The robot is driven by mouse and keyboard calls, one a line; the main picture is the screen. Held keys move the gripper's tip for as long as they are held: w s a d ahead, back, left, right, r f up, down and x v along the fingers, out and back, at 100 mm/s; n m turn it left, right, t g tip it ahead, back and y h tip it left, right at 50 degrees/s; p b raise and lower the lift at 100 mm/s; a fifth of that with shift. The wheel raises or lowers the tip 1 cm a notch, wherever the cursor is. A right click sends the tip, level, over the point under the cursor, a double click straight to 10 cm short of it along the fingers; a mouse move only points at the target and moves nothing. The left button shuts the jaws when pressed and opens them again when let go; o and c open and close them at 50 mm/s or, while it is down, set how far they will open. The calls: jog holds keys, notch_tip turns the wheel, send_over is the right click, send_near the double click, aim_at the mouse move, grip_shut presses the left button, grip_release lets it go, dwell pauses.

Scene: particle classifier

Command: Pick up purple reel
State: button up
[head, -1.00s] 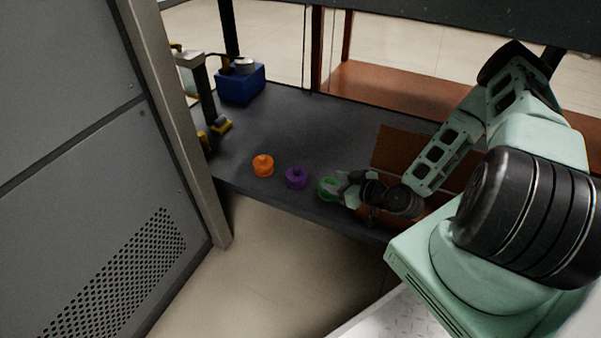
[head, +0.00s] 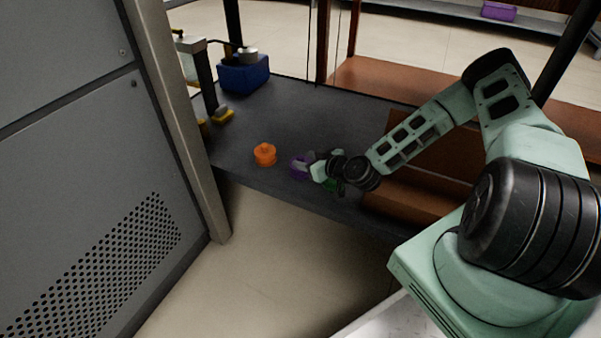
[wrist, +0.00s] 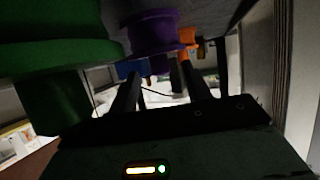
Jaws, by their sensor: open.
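The purple reel (head: 300,166) stands on the dark shelf between the orange reel (head: 265,154) and the green reel (head: 330,185). My gripper (head: 313,168) is at the purple reel's right side and partly covers it. In the wrist view, the purple reel (wrist: 153,34) is straight ahead, near the tips of my open fingers (wrist: 160,80). Whether it sits between the fingers I cannot tell. The green reel (wrist: 60,40) is large and close at the left of the wrist view. In the head view my gripper mostly hides it.
A brown open box (head: 415,195) stands to the right, beneath my forearm. A blue bin (head: 243,74) and a yellow-based device (head: 222,116) are at the back left. A grey cabinet panel (head: 80,130) borders the left. The shelf's middle behind the reels is clear.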

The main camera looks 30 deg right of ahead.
jog(key=shift+x, duration=0.95)
grip_shut()
